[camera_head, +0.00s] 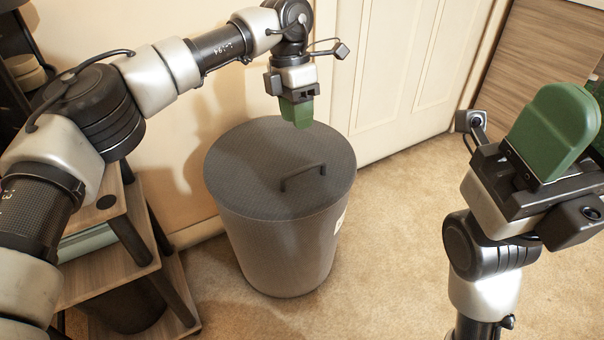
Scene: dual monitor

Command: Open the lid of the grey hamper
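The grey hamper (275,245) is a tapered round bin standing on the carpet in the middle of the view. Its flat round lid (245,170) lies on it and looks closed. A dark bar handle (303,176) stands on the lid, right of its middle. My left gripper (297,118) points down above the back part of the lid, behind the handle and apart from it. Its green fingers overlap in this view, so their gap is hidden. My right gripper (555,130) is raised at the right, pointing up and away from the hamper; one broad green finger hides the other.
A wooden shelf unit (105,215) with dark posts stands left of the hamper, under my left arm. A cream door (395,75) and wall are behind it. A wood-panelled surface (540,50) is at the back right. Carpet (395,250) right of the hamper is clear.

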